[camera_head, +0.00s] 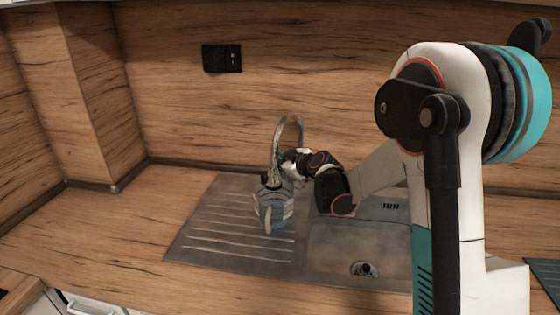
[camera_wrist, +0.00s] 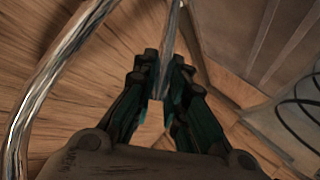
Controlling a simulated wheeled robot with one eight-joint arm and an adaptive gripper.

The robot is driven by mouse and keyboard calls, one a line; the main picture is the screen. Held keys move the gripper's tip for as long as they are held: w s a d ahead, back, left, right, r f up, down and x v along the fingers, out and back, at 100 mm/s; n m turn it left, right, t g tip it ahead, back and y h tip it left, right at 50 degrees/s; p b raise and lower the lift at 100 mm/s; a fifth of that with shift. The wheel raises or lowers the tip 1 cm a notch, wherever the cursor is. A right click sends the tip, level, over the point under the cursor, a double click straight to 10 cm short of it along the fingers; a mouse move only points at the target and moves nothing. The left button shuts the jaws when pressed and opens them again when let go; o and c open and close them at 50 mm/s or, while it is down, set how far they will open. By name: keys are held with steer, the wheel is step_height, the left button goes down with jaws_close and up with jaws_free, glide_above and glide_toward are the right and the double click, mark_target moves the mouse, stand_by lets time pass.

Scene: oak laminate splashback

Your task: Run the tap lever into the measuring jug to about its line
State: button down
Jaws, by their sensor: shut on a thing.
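The tap (camera_head: 290,122) stands behind the sink, its shiny spout arching above my gripper (camera_head: 274,188). In the wrist view its spout (camera_wrist: 45,85) curves down the left side. My gripper (camera_wrist: 163,75) is shut with its dark teal fingers around a slim grey metal bar (camera_wrist: 168,30), which looks like the tap lever. In the head view a bluish form with a pale upright strip (camera_head: 267,221) shows at the gripper over the drainer. I cannot tell whether it is the measuring jug or part of my gripper. The jug's line and any water cannot be made out.
The grooved metal drainer (camera_head: 215,225) lies left of the sink bowl (camera_head: 335,245), which has a drain (camera_head: 364,269). The wooden counter (camera_head: 115,225) at the left is clear. A black socket (camera_head: 221,58) is on the splashback. My arm covers the right side.

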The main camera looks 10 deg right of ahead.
steer(key=shift+w+d+r+m+g+p, duration=0.2)
steer(key=shift+w+r+m+g+p, duration=0.1)
steer(key=shift+w+r+g+p, duration=0.2)
steer(key=shift+f, duration=0.2)
steer(key=c, duration=1.6)
jaws_free()
steer(key=shift+d, duration=0.1)
steer(key=v, duration=1.2)
steer(key=shift+w, duration=0.1)
